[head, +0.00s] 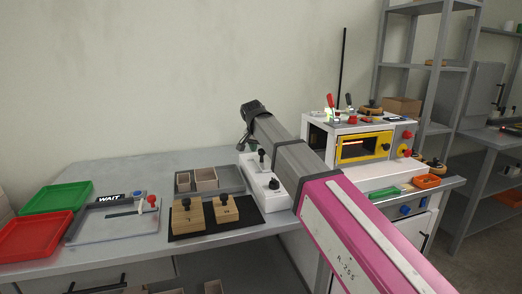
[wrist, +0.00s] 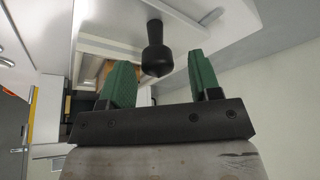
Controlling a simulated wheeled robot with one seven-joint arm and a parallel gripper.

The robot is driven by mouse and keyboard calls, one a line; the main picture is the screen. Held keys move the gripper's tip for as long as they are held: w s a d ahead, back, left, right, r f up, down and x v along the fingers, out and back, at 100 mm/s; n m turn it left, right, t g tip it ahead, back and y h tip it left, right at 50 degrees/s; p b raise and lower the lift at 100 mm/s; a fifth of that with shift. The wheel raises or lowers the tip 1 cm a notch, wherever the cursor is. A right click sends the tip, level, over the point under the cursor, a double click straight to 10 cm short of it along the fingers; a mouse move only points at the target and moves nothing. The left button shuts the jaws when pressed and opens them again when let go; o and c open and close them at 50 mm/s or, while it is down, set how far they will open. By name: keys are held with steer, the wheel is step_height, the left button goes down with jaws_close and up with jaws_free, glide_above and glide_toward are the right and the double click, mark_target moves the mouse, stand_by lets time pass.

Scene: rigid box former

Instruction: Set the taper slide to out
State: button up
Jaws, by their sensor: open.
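A white unit (head: 267,188) stands on the bench beneath my forearm, with an upright black knob (head: 262,157) at its far part and a second dark knob (head: 274,184) nearer. No label shows which part is the taper slide. My gripper (head: 243,138) is at the far end of the arm, small and partly hidden in the head view. In the wrist view my gripper (wrist: 158,84) is open, its two green fingers apart. A black round-ended knob (wrist: 156,50) on a white surface appears between and beyond the fingertips. I cannot tell whether they touch it.
Wooden blocks with black knobs (head: 188,216) sit on a black mat left of the white unit. A grey tray (head: 230,180) holds small boxes. Red (head: 35,236) and green (head: 60,197) trays lie far left. A white machine with a yellow-framed window (head: 363,146) stands right of my arm.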

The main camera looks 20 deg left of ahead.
steer(key=v, duration=1)
steer(key=shift+s, duration=0.1)
